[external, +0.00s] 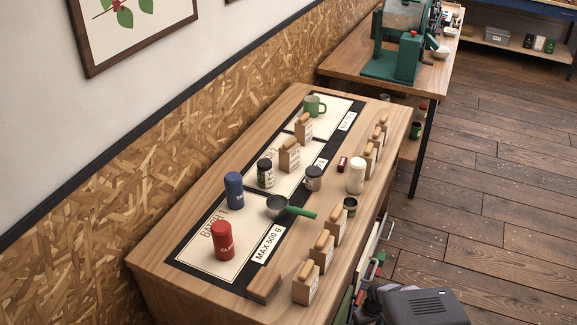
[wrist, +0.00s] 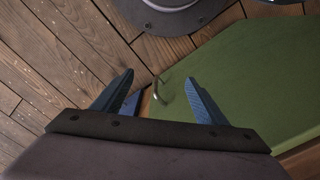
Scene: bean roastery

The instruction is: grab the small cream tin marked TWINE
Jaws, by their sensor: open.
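A cream cylindrical tin (external: 356,175) stands upright on the right part of the wooden counter in the external view. No word is readable on it at this size, so I cannot confirm that it is the one marked TWINE. My gripper (wrist: 160,75) shows in the wrist view with its two blue fingers apart and nothing between them. Beyond the fingers are a green panel with a small metal handle and the plank floor. The cream tin is not in the wrist view. In the external view only part of my arm shows, at the bottom edge, well apart from the tin.
A grey-lidded jar (external: 313,178), a small dark tin (external: 350,206) and a red box (external: 342,163) stand near the cream tin. Wooden-topped bags (external: 324,250) line the counter's right edge. A green-handled scoop (external: 290,209), blue tin (external: 234,190) and red tin (external: 223,240) stand left.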

